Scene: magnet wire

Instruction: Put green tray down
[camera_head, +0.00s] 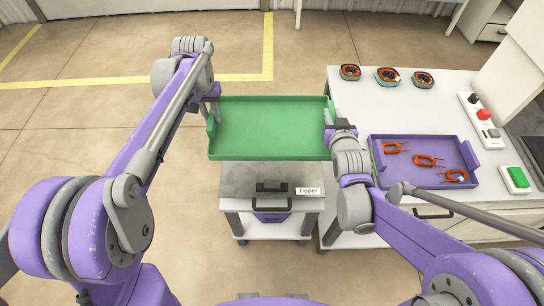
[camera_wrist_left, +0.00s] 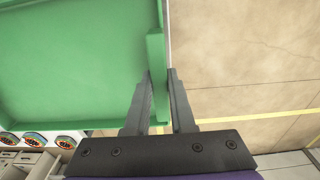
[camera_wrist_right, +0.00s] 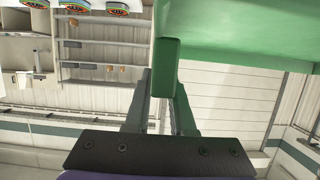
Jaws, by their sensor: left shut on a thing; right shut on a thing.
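The green tray (camera_head: 270,127) is empty and looks level in the head view, above or over the back part of a small grey-topped cart (camera_head: 245,180). I cannot tell for sure whether it touches the cart. My left gripper (camera_head: 213,103) is shut on the tray's left end. In the left wrist view its fingers (camera_wrist_left: 160,85) pinch the green end wall. My right gripper (camera_head: 330,122) is shut on the tray's right end. In the right wrist view its fingers (camera_wrist_right: 162,90) close on a green end tab (camera_wrist_right: 164,68).
The cart carries a label reading "Tipper" (camera_head: 308,191) and a black handle. To the right, a white table (camera_head: 440,100) holds a purple tray (camera_head: 420,178) with several orange parts, round coils (camera_head: 388,76), a switch strip (camera_head: 482,115) and a green button (camera_head: 518,178). Open floor lies left.

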